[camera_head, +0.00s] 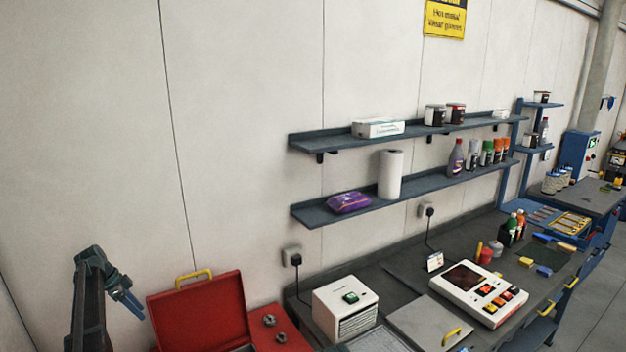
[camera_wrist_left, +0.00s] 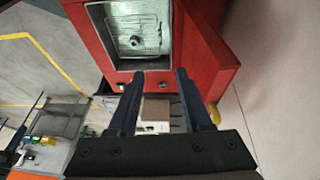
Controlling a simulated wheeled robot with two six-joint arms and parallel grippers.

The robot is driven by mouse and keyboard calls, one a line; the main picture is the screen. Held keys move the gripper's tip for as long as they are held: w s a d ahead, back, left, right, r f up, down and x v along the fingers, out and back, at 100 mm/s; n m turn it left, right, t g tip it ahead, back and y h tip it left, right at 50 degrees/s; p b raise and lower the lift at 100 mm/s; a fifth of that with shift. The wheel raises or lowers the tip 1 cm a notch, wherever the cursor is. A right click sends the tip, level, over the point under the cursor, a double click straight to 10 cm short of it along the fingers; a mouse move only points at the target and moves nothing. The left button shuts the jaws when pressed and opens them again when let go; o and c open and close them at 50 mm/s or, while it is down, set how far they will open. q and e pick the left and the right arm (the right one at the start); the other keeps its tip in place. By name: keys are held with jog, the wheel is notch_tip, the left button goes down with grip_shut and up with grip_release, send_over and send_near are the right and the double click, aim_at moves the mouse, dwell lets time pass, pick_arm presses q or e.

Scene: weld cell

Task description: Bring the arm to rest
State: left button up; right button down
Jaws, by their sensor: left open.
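My left arm comes in at the lower left in the head view, raised in front of the bare wall. My left gripper (camera_head: 133,302) is beside the open red case, to the left of its lid. In the left wrist view my left gripper (camera_wrist_left: 159,73) has its two dark fingers spread apart, with nothing held between them. The red case (camera_head: 200,312) has its lid up and a yellow handle on top. The wrist view looks down on this case (camera_wrist_left: 222,62), whose grey inside holds a small metal part (camera_wrist_left: 136,41).
A white box with a green button (camera_head: 345,310) stands right of the case on the dark bench. A white control panel (camera_head: 478,293) sits farther right. Two wall shelves (camera_head: 400,189) hold bottles, cans and a paper roll. The wall at left is clear.

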pick_arm(q)
jog(key=s+d+f+n+g+y+b, duration=0.1)
jog(key=s+d+f+b, duration=0.25)
jog(key=d, duration=0.75)
jog(key=s+d+f+n+b, duration=0.1)
jog(key=s+d+f+b, duration=0.3)
jog(key=d, duration=0.6)
jog(key=s+d+f+n+g+y+b, duration=0.1)
jog(key=s+d+f+b, duration=0.4)
jog(key=d, duration=0.6)
jog(key=s+d+f+n+y+b, duration=0.1)
jog(key=s+d+f+n+b, duration=0.1)
jog(key=s+d+f+b, duration=0.3)
jog(key=s+d+f+n+y+b, duration=0.2)
jog(key=s+d+f+b, duration=0.3)
jog(key=s+d, duration=0.7)
jog(key=s+f, duration=0.2)
jog(key=s, duration=0.1)
jog(key=shift+s+d+f, duration=0.25)
jog(key=shift+s+f, duration=0.05)
jog(key=shift+s, duration=0.1)
pick_arm(e)
notch_tip(320, 180, down, 24)
jog(key=shift+w+r, duration=0.25)
jog(key=shift+w, duration=0.15)
